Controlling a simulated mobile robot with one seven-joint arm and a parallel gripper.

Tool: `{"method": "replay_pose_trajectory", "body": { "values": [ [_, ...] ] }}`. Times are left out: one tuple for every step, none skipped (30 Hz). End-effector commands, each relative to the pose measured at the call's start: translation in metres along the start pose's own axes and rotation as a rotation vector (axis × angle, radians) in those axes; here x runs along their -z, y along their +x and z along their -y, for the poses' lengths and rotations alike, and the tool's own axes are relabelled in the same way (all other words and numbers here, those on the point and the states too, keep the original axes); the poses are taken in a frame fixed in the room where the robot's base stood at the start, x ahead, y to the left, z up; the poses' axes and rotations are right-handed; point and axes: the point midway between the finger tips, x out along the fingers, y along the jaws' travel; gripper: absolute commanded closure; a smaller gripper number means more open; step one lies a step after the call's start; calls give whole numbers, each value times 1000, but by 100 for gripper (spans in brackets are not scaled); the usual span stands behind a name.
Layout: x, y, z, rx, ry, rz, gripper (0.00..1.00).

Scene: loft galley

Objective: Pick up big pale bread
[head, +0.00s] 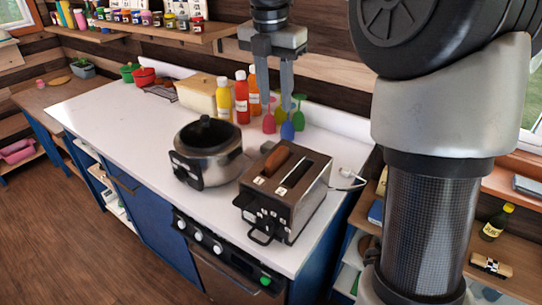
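No bread that is clearly big and pale can be made out. The toaster (297,215) stands near the counter's front right. A brown, bread-like piece (277,161) sticks up from its left slot. A thin pale strip (295,173) shows in the right slot; I cannot tell if it is bread. A cream block-like thing with a brown top (197,94) stands at the back of the counter; I cannot tell what it is. My gripper (276,100) points down in the air with its fingers apart and nothing visible between them, above the toaster in the picture.
A pot-shaped cooker (209,152) stands left of the toaster. Several bottles (242,98) and coloured goblets (298,116) stand near the back wall. A shelf with jars (169,21) hangs above. The counter's left part (110,112) is clear.

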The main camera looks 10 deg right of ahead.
Motion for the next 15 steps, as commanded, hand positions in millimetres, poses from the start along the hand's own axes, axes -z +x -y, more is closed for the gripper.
{"method": "replay_pose_trajectory", "body": {
  "values": [
    [1,12,1,4,1,-3,66],
    [1,19,1,4,1,-3,66],
    [1,28,1,4,1,-3,66],
    [1,35,1,5,1,-4,66],
    [1,41,1,4,1,-3,66],
    [1,50,1,5,1,-4,66],
    [1,57,1,4,1,-3,66],
    [1,63,1,4,1,-3,66],
    [1,72,1,4,2,-3,66],
    [1,77,1,3,2,-3,66],
    [1,83,0,3,2,-3,66],
    [1,90,1,3,3,-3,66],
    [1,94,0,2,4,-2,66],
    [1,98,0,2,4,-3,66],
    [1,102,0,2,4,-3,66]
  ]
}}
